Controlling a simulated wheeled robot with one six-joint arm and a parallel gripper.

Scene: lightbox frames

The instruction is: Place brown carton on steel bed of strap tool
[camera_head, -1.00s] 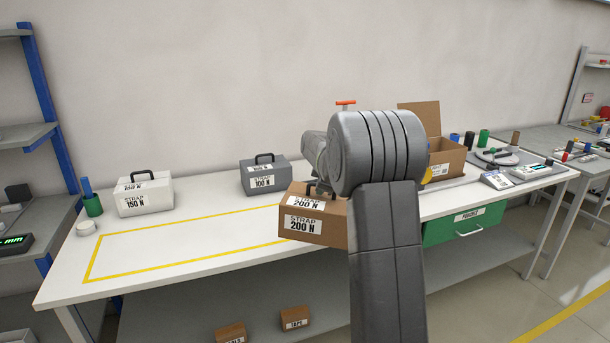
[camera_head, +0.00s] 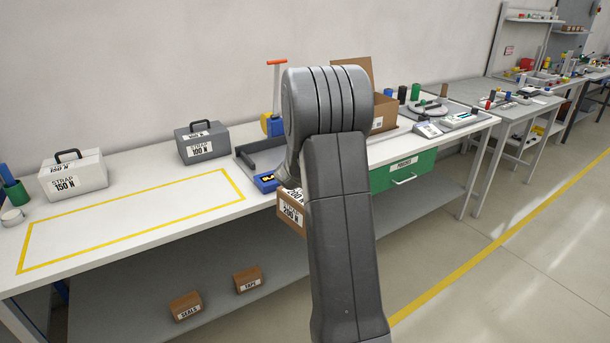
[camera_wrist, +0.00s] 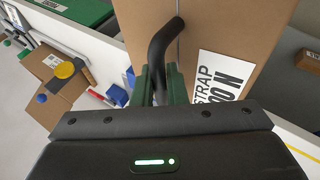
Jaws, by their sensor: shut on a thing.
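The brown carton (camera_head: 291,213), labelled STRAP 200 N, shows just left of my arm at the table's front edge; my arm hides most of it. In the wrist view the carton (camera_wrist: 225,38) fills the upper middle. My gripper (camera_wrist: 160,84) has its green fingers shut on the carton's black handle (camera_wrist: 163,42). In the head view my gripper is hidden behind my arm. The strap tool's grey steel bed (camera_head: 246,157) lies on the table behind the carton, with a blue part (camera_head: 265,182) at its front and an orange-topped lever (camera_head: 277,63) at its back.
A grey STRAP 100 N case (camera_head: 203,144) stands left of the bed, and a white 150 N case (camera_head: 73,178) farther left. An open cardboard box (camera_head: 384,114) stands right of my arm. The yellow-outlined table area (camera_head: 130,218) is clear.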

